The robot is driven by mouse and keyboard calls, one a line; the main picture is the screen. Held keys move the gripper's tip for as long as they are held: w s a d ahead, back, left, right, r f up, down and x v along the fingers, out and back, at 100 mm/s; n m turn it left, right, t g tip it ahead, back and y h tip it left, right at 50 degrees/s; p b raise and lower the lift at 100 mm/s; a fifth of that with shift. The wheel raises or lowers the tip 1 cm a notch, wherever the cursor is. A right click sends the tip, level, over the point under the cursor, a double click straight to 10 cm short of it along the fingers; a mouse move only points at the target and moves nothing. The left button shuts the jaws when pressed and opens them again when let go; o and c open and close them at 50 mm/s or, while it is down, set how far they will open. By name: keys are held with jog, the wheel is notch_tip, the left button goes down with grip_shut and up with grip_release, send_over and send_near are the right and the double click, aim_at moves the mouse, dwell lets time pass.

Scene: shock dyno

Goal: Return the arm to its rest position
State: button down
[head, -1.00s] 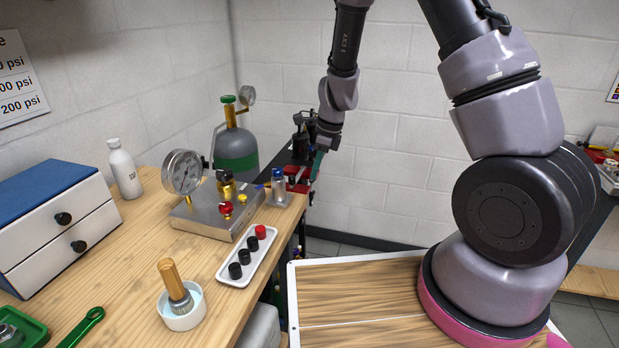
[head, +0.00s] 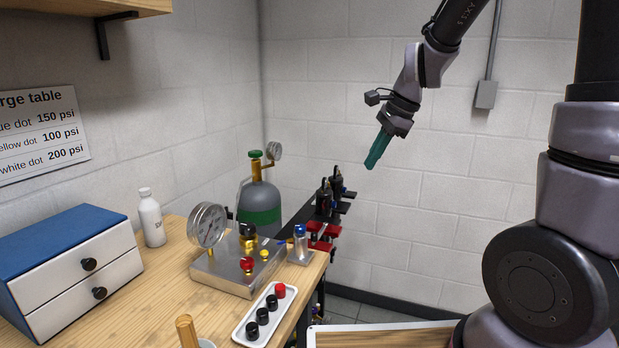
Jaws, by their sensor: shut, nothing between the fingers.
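My gripper (head: 376,152) shows in the head view, right of the middle, with its teal fingers pointing down and to the left. It is shut and holds nothing. It hangs in the air in front of the back wall, above and to the right of the red clamp fixture (head: 322,236), and touches nothing. My arm reaches up and to the right from it, and its upper part is cut off by the top edge of the picture.
The wooden bench (head: 180,290) on the left carries a gauge manifold (head: 237,268), a white bottle (head: 151,218), a blue-topped drawer box (head: 75,265) and a tray of caps (head: 265,316). A gas cylinder (head: 260,205) stands behind. The space around my gripper is clear.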

jog(key=s+d+r+n+t+h, duration=0.1)
jog(key=s+d+r+n+t, duration=0.1)
jog(key=s+d+r+n, duration=0.2)
jog(key=s+d+r+n+t+h, duration=0.1)
jog(key=s+d+r+n+t, duration=0.1)
jog(key=s+d+r+n, duration=0.3)
jog(key=s+r+n, duration=0.1)
jog(key=s+r, duration=0.3)
jog(key=s, duration=0.2)
jog(key=shift+s+n+t, duration=0.25)
jog(key=shift+n+t, duration=0.05)
jog(key=shift+n, duration=0.1)
jog(key=shift+d+r, duration=0.1)
